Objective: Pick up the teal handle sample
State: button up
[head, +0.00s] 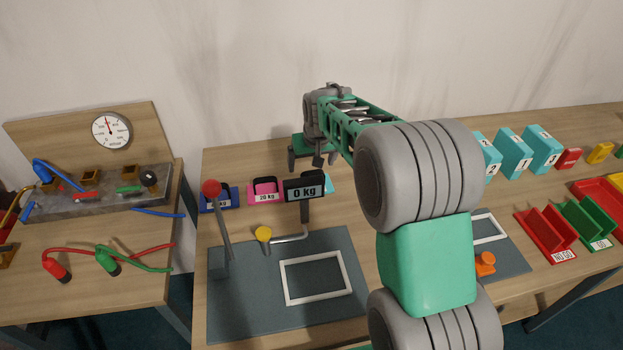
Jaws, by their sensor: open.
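A small teal piece (330,183) shows at the right edge of the black "0 kg" display (305,188), which hides most of it; it may be the teal handle sample, but its handle cannot be made out. It stands at the right end of a row with a blue sample (218,198) and a pink "20 kg" sample (266,190). My gripper (305,161) is open, with its fingers pointing down, above and behind the display in the picture. Nothing shows between the fingers. My arm crosses the right of the view.
Numbered teal blocks (514,153) and red (546,235) and green (585,222) holders stand right. A gauge board (75,130) is on the left table.

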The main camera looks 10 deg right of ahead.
aim_at(313, 173)
jog(key=p+x, duration=0.1)
jog(key=x, duration=0.2)
jog(key=d+p+x, duration=0.1)
jog(key=x, duration=0.2)
jog(key=shift+w+d+p, duration=0.15)
jog(key=shift+d+p, duration=0.05)
jog(key=shift+p, duration=0.1)
jog(key=shift+w+a+f, duration=0.1)
jog(key=shift+w+f, duration=0.05)
jog(key=shift+f, duration=0.25)
jog(key=shift+c, duration=0.4)
grip_shut()
